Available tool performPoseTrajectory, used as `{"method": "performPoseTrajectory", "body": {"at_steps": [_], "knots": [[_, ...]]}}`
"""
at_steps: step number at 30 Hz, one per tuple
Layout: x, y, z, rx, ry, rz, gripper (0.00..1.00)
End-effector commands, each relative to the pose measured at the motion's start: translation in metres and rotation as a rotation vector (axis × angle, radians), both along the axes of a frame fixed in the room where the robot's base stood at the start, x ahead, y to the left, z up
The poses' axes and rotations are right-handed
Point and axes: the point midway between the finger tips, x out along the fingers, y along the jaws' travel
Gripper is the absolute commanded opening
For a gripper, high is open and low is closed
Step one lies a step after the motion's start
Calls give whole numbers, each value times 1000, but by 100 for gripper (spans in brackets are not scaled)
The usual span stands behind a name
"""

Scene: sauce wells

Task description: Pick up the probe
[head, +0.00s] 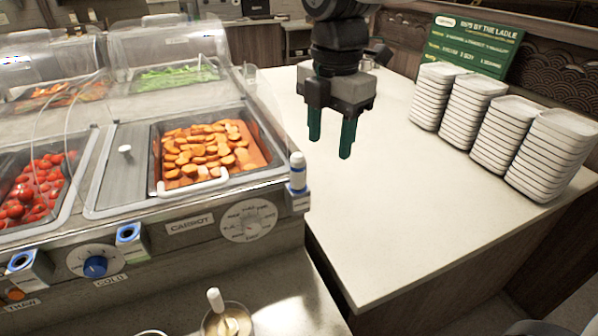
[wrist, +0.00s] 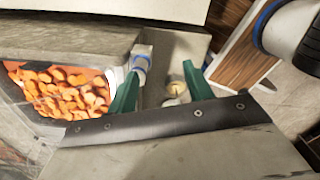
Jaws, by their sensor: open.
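In the wrist view a white and blue piece, apparently the probe (wrist: 141,58), shows beside the left finger. My gripper (head: 331,136) has dark green fingers, spread apart and empty. In the head view it hangs above the white worktop, to the right of and farther back than the probe. The wrist view shows the open fingers (wrist: 160,73) with nothing held between them.
The counter holds a carrot well (head: 205,155), a tomato well (head: 30,190) and clear covers (head: 165,50). Two blue-ringed holders (head: 128,233) are on its front. A pot with a white-handled tool (head: 215,300) stands in front. Plate stacks (head: 490,125) line the worktop's right; its middle is clear.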

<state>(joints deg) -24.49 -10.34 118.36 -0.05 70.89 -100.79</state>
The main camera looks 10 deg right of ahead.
Motion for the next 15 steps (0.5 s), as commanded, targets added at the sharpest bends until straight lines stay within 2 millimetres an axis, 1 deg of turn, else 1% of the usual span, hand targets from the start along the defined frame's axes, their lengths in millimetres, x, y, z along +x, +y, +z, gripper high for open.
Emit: {"method": "performPoseTrajectory", "body": {"at_steps": [1,3,6,11,15], "knots": [[7,14,-2,-4,6,108,51],[15,28,-3,-8,10,238,51],[21,42,-5,-10,14,367,51],[25,50,-12,-11,17,449,51],[25,49,-28,-11,17,453,51]]}}
